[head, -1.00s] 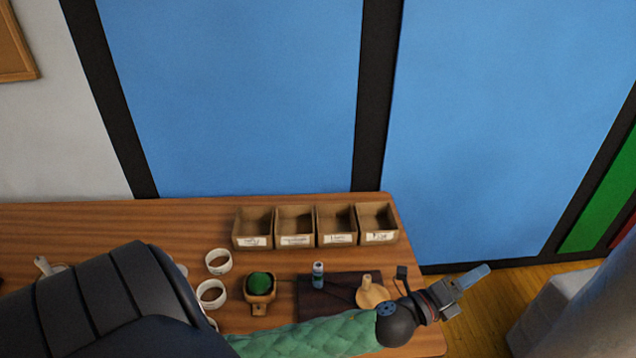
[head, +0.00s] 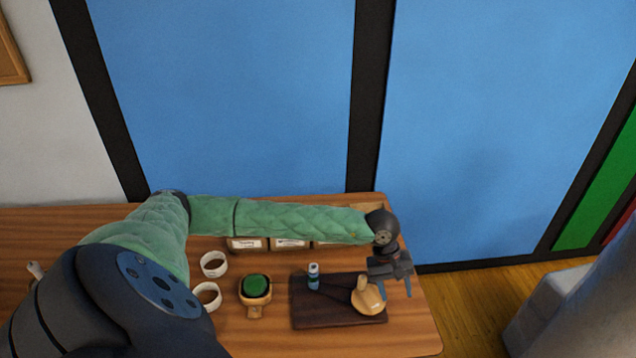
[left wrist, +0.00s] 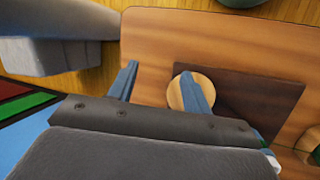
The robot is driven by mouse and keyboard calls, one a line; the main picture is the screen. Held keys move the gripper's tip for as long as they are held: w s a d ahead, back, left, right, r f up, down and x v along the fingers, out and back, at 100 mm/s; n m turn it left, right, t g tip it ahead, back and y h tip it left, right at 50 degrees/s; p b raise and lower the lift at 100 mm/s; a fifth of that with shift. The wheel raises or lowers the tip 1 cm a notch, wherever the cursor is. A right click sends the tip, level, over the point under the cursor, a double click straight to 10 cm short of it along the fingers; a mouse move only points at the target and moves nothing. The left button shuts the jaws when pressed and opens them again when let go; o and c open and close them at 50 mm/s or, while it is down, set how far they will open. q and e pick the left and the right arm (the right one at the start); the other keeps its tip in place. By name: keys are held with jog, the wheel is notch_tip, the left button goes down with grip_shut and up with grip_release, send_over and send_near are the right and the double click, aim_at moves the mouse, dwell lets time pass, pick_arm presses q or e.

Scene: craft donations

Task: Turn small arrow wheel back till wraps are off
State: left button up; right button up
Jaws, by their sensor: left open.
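A pale wooden round piece with an upright peg (head: 368,298) sits on the right part of a dark mat (head: 312,315). It may be the wheel; no arrow or wraps can be made out. My left gripper (head: 395,287) is open and empty, fingers pointing down, just right of the round piece, near the table's right end. In the left wrist view, the round piece (left wrist: 175,93) shows partly behind one finger of my left gripper (left wrist: 160,70); I cannot tell whether they touch. My right gripper is not in view.
A small bottle (head: 313,277) stands on the mat's left part. Labelled bins (head: 247,244) stand behind, partly covered by my left arm. The table's right edge is close.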

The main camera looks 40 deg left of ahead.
aim_at(363, 277)
pick_arm(q)
jog(key=a+y, duration=0.1)
jog(key=a, duration=0.2)
jog(key=w+a+m+y, duration=0.1)
jog(key=a+y, duration=0.1)
jog(key=a, duration=0.2)
jog(key=a+y, duration=0.1)
jog(key=a, duration=0.3)
jog(key=shift+w+r, duration=0.25)
jog(key=shift+a+m, duration=0.15)
jog(key=shift+m, duration=0.15)
jog(key=shift+f, duration=0.95)
notch_tip(363, 277, down, 2)
jog(key=shift+f+b, duration=0.25)
jog(key=shift+b, duration=0.2)
jog(key=shift+f, duration=0.8)
jog(key=shift+f+b, duration=0.4)
jog(key=shift+f, duration=1.05)
jog(key=c, duration=0.9)
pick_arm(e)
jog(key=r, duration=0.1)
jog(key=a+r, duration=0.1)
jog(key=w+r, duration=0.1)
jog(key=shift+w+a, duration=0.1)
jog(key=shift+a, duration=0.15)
